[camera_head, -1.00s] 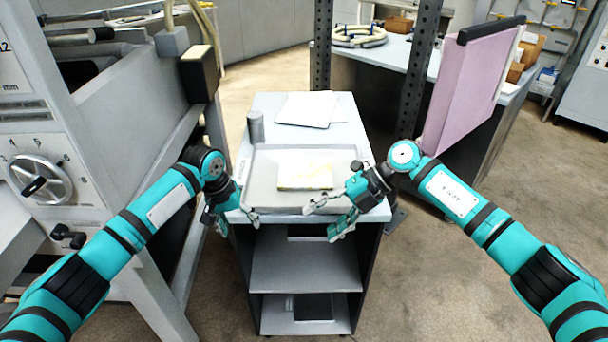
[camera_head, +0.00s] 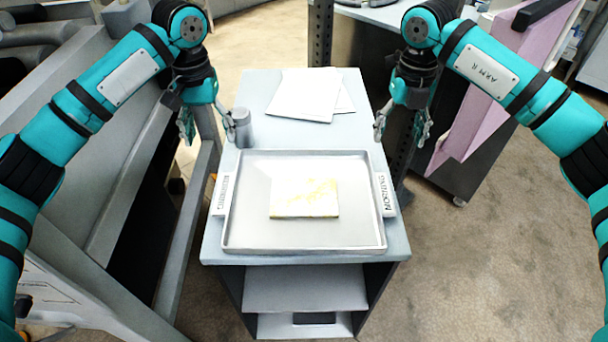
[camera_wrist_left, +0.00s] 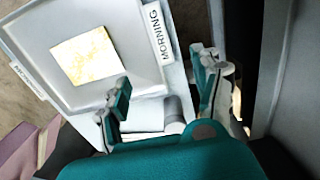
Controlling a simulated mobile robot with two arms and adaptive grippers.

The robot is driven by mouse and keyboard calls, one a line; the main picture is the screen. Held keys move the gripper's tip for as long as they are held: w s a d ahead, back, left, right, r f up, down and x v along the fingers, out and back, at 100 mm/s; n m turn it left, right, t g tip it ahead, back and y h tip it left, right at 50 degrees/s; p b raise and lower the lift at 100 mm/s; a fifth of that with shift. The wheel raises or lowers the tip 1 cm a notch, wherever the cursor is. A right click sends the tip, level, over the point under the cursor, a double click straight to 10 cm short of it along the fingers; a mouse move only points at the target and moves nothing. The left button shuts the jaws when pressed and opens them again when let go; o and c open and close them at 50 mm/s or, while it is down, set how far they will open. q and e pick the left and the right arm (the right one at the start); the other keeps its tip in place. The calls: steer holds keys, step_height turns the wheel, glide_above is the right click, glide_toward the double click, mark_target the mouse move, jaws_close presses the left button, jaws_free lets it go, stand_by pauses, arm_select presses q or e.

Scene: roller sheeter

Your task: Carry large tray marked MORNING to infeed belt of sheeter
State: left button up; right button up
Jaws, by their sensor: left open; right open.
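The large grey tray (camera_head: 250,238) lies flat on the cart top, with a pale yellowish slab (camera_head: 305,198) in it. A label reading MORNING (camera_head: 386,193) is on its right side, and another label (camera_head: 224,193) is on its left. My left gripper (camera_head: 207,125) is open and empty, beyond the tray's far left corner, beside a grey cylinder (camera_head: 241,128). My right gripper (camera_head: 402,128) is open and empty beyond the far right corner. The left wrist view shows the tray (camera_wrist_left: 85,95) apart from my open fingers (camera_wrist_left: 160,88), with a MORNING label (camera_wrist_left: 157,32) near them.
White sheets (camera_head: 305,95) lie on the back of the cart top (camera_head: 255,90). Grey machinery (camera_head: 60,130) stands close on the left; I cannot tell whether its infeed belt shows. A pink panel (camera_head: 475,120) stands at the right. The floor (camera_head: 480,270) at the right is clear.

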arm_select(q)
steer(key=s, duration=0.2)
arm_select(e)
steer(key=s, duration=0.2)
arm_select(q)
glide_above(225, 191)
step_height(225, 191, down, 4)
steer(key=f, duration=0.1)
arm_select(e)
glide_toward(384, 192)
arm_select(q)
step_height(384, 192, down, 12)
steer(key=shift+s+r, duration=0.1)
arm_select(e)
step_height(384, 192, down, 9)
steer(key=shift+a+f, duration=0.1)
arm_select(q)
jaws_close()
arm_select(e)
jaws_close()
arm_select(q)
steer(key=shift+r, duration=0.15)
